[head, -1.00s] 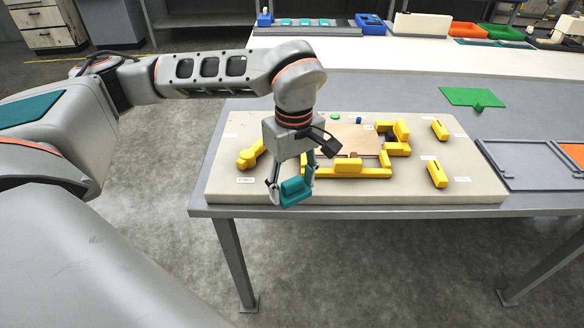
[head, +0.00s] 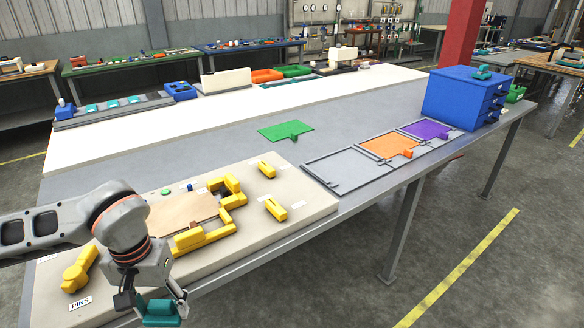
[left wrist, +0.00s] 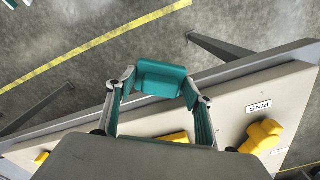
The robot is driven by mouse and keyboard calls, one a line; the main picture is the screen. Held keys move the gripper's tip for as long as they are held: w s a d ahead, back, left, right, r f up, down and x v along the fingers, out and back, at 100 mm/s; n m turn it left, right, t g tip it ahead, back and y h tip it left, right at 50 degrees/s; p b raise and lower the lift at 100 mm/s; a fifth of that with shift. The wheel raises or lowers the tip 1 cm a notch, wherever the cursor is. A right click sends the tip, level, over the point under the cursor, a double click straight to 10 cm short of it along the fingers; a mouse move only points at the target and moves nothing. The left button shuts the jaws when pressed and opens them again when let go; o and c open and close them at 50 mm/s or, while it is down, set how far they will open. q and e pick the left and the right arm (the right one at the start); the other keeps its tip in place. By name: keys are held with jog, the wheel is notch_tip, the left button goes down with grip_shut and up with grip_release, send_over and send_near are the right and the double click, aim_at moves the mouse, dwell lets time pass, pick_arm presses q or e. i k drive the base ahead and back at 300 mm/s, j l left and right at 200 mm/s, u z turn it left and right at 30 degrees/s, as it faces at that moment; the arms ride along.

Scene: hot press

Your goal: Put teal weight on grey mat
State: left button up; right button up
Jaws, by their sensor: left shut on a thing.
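The teal weight (head: 161,313) is held by my left gripper (head: 160,301) at the bottom left of the head view, in front of the beige board's near edge. In the left wrist view the teal weight (left wrist: 161,77) sits between the two fingertips (left wrist: 160,88), which close on its sides. The weight is held up clear of the table. The grey mat (head: 343,170) lies flat in a grey frame on the table, right of the beige board and well away from the gripper. I see nothing on it. My right gripper is in neither view.
The beige board (head: 300,205) carries yellow fixtures (head: 200,237) and a wooden plate (head: 180,215). An orange mat (head: 388,145) and a purple mat (head: 427,129) lie beyond the grey one. A blue drawer box (head: 463,97) stands farther right. A green mat (head: 286,131) lies behind.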

aim_at(343, 165)
jog(key=i+l+z, duration=0.35)
jog(key=l+z, duration=0.15)
jog(key=i+l+z, duration=0.25)
jog(key=z, duration=0.2)
jog(key=i+l+z, duration=0.15)
jog(key=i+z, duration=0.25)
jog(key=i+u, duration=0.15)
jog(key=i, duration=0.25)
jog(key=i+l+u, duration=0.15)
jog(key=i, duration=0.25)
jog(key=i+u, duration=0.2)
jog(key=u, duration=0.25)
jog(key=i+l+u, duration=0.1)
jog(key=u, duration=0.3)
jog(key=i+l+u, duration=0.25)
jog(key=i+j, duration=0.1)
